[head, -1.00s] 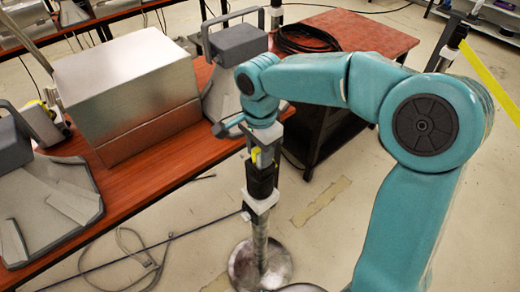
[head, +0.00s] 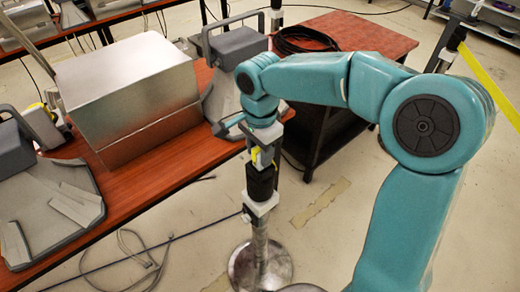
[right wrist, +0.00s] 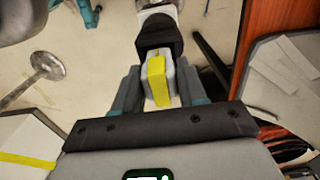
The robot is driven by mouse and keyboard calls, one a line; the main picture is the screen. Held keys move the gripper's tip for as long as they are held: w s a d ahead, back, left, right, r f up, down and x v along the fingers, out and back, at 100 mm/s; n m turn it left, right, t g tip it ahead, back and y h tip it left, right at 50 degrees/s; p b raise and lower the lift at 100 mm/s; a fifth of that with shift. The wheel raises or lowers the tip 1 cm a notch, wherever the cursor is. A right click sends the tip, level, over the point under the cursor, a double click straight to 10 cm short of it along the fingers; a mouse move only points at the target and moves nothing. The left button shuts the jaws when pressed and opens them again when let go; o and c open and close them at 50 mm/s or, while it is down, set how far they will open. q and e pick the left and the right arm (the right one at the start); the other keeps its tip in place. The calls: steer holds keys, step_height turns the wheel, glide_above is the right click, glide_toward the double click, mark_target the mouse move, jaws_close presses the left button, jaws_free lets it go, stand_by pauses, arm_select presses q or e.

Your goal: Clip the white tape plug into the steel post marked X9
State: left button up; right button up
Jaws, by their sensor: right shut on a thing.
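My right gripper (head: 262,150) is above the steel post (head: 261,240), shut on a white plug with yellow tape. The plug shows in the head view (head: 255,158) and in the right wrist view (right wrist: 157,75), between the two grey fingers (right wrist: 160,92). The post's black top part (head: 262,182) is directly below the plug; it also shows in the wrist view (right wrist: 157,35). The plug's far end meets or overlaps this black part, and I cannot tell how deep it sits. No X9 marking is legible. My left gripper is not in view.
A red-brown bench (head: 150,185) with a silver metal box (head: 125,85) and grey devices stands to the left. A red-topped table (head: 365,35) with coiled black cable (head: 303,40) stands behind. A yellow tape band (head: 490,80) crosses at right. Loose cables lie on the floor.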

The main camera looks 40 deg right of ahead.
steer(key=shift+f+b, duration=0.7)
steer(key=shift+f, duration=0.15)
stand_by(0.5)
steer(key=shift+r, duration=0.3)
steer(key=shift+r+p, duration=0.6)
steer(key=shift+p, duration=0.15)
steer(key=shift+f+b, duration=0.7)
steer(key=shift+f, duration=0.1)
stand_by(0.3)
steer(key=o, duration=0.8)
